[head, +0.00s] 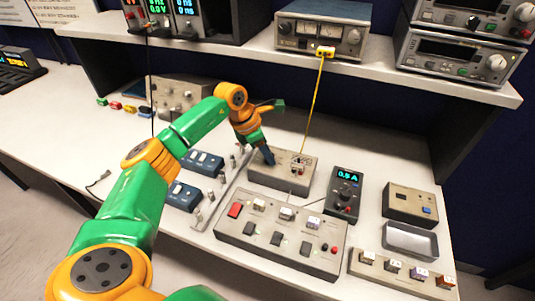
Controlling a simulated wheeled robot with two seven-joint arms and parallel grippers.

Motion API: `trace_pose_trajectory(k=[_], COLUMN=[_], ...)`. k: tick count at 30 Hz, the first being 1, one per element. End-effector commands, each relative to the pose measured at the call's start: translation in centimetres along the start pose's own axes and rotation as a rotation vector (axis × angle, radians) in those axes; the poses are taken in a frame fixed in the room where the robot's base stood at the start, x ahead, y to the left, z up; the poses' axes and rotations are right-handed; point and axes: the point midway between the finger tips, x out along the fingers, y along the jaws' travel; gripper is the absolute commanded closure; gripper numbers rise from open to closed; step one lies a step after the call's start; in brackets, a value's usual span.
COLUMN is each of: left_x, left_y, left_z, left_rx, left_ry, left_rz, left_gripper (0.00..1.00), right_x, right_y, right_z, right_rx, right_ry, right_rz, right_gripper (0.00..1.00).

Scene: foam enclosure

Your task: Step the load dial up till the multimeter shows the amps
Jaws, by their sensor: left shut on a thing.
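The multimeter (343,194) is a dark handheld unit right of the middle of the bench, its lit screen reading what looks like 0.5 A. A grey box (283,180) with terminals stands left of it, with a yellow lead (314,103) running up from its top. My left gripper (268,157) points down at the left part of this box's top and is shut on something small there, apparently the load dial. The fingers hide the dial, so its setting cannot be read. My right gripper is out of view.
A wide switch panel (278,243) lies in front of the box. Blue modules (202,162) and a metal rail stand to the left. A grey tray (411,241) and a small box (411,203) are at right. A shelf (408,78) with instruments overhangs the back.

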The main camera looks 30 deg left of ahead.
Motion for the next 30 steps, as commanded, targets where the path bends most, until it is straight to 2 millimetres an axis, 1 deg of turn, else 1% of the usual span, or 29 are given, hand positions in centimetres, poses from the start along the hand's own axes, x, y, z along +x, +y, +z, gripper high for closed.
trace_pose_trajectory(k=[14, 15, 17, 18, 26, 28, 30], left_x=[-0.1, -0.1, -0.1, -0.1, -0.1, -0.8, -2.1], left_y=[0.1, 0.1, 0.1, 0.1, 0.1, 0.1, 0.1], left_z=[0.1, 0.1, 0.1, 0.1, 0.0, 0.0, 0.0], left_rx=[0.011, 0.010, 0.010, 0.010, 0.010, 0.011, 0.012], left_ry=[-0.003, -0.003, -0.003, -0.002, -0.002, -0.002, -0.005], left_rz=[0.000, 0.000, -0.001, -0.001, -0.002, -0.001, 0.001], left_gripper=[1.00, 0.53, 0.37, 0.34, 0.34, 0.34, 0.34], right_x=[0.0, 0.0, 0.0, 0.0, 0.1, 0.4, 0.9], right_y=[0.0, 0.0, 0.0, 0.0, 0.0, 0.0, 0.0], right_z=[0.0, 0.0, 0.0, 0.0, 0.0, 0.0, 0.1], right_rx=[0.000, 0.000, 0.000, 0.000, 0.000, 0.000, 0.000], right_ry=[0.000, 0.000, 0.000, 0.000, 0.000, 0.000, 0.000], right_rz=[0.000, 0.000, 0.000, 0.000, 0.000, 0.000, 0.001], right_gripper=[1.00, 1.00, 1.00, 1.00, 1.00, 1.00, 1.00])
